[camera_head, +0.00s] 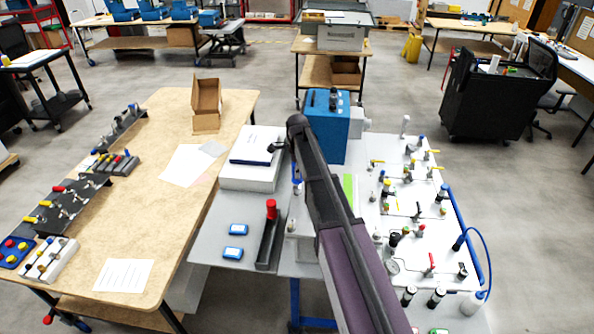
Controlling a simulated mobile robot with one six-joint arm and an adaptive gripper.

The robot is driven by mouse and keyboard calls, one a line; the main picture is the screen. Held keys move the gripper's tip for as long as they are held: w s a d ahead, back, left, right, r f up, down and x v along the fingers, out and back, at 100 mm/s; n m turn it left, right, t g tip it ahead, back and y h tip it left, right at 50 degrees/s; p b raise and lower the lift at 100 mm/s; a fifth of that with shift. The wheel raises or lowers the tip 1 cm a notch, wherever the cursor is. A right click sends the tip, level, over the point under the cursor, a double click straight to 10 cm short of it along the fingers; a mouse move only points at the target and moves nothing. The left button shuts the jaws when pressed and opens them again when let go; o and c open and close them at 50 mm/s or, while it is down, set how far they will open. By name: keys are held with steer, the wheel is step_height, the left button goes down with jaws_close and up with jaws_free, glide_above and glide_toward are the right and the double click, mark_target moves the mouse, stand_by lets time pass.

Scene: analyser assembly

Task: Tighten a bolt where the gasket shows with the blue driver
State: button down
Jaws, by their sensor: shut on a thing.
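My arm reaches from the lower right up to the blue box, and it hides much of what lies behind it. My gripper (296,160) is at the far end, mostly hidden by the arm. It is shut on the blue driver (297,181), of which only a narrow blue part shows beside the arm. The driver's tip and what it touches cannot be made out. A red-handled driver (271,210) stands in a dark holder (268,247) to the left. The white analyser panel (391,215) carries several fittings and valves. The bolts and a gasket are too small to tell.
A blue box (333,150) stands behind the arm. A wooden table (150,215) bears valve racks and papers. A bottle with a blue hose (471,303) is at the right front.

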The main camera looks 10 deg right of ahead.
steer(key=shift+f+b, duration=0.45)
stand_by(0.4)
steer(key=c, duration=0.7)
jaws_free()
jaws_close()
steer(key=m, duration=1.2)
